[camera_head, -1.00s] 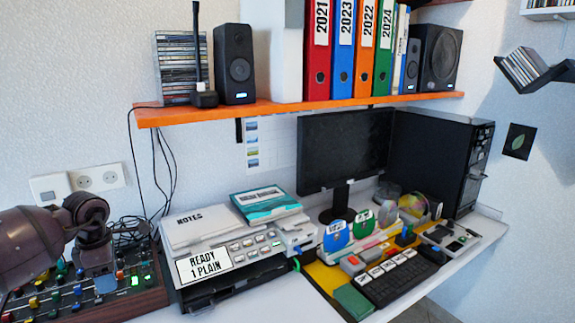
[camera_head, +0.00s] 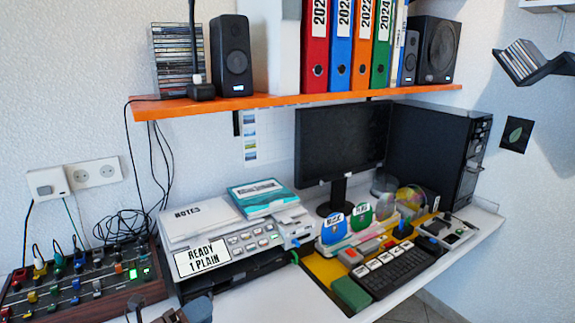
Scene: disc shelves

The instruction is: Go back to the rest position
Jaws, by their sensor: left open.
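My left gripper (camera_head: 170,314) shows only in part at the bottom edge of the head view, left of centre. It is open, and nothing shows between its fingers. It is in front of the printer and beside the mixer board. The rest of my left arm is cut off by the picture's edge. My right gripper is out of view.
A mixer board (camera_head: 85,285) and a printer (camera_head: 232,262) with notes on top stand on the white desk (camera_head: 262,312). A monitor (camera_head: 342,145), keyboard (camera_head: 397,272) and computer tower (camera_head: 440,155) stand right. An orange shelf (camera_head: 290,100) with binders and speakers hangs above.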

